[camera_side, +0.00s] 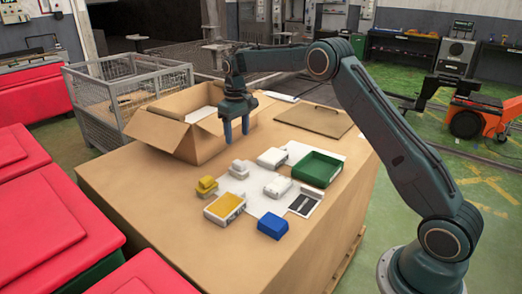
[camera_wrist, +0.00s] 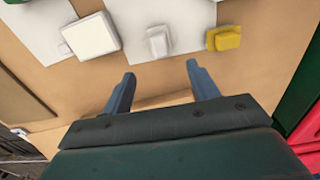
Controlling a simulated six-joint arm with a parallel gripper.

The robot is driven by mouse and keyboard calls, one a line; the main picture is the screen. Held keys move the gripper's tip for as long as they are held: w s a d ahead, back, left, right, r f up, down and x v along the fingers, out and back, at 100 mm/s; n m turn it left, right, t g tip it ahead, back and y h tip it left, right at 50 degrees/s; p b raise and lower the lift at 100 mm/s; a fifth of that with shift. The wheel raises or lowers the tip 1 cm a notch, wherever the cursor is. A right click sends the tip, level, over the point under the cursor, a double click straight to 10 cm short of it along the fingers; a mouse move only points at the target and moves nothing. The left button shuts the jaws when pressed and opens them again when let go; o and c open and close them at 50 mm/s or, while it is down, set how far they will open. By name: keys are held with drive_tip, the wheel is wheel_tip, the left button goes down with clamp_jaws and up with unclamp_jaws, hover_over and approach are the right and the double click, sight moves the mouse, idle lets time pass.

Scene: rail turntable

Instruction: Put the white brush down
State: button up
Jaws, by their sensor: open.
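The white brush (camera_side: 239,168) is a small pale block with a raised grip. It rests on a white sheet (camera_side: 262,204) on the cardboard-coloured table top. In the wrist view the white brush (camera_wrist: 158,42) lies just beyond the fingertips, roughly centred between them. My gripper (camera_side: 236,138) hangs with its fingers pointing down, above the table between the brush and the open cardboard box. Its two blue-grey fingers are apart with nothing between them, as the wrist view also shows at the gripper (camera_wrist: 160,72).
A yellow brush-like block (camera_side: 207,186) stands beside the white brush. White boxes (camera_side: 278,187), a green tray (camera_side: 318,168), a blue block (camera_side: 272,226) and a yellow-topped box (camera_side: 224,207) lie nearby. The open cardboard box (camera_side: 160,130) is behind. The table's front left is clear.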

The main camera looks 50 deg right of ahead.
drive_tip(key=s+a+r+t, duration=0.1)
drive_tip(key=s+a+r, duration=0.3)
drive_tip(key=s+r, duration=0.45)
drive_tip(key=s+a+r+t, duration=0.2)
drive_tip(key=s+a+r, duration=0.1)
drive_tip(key=s+r, duration=0.55)
drive_tip(key=s+a+f+t, duration=0.1)
drive_tip(key=s+a+f, duration=0.1)
drive_tip(key=s, duration=1)
drive_tip(key=s+a+f+t, duration=0.1)
drive_tip(key=s+a+f, duration=0.1)
drive_tip(key=s, duration=1)
drive_tip(key=shift+f+t, duration=0.3)
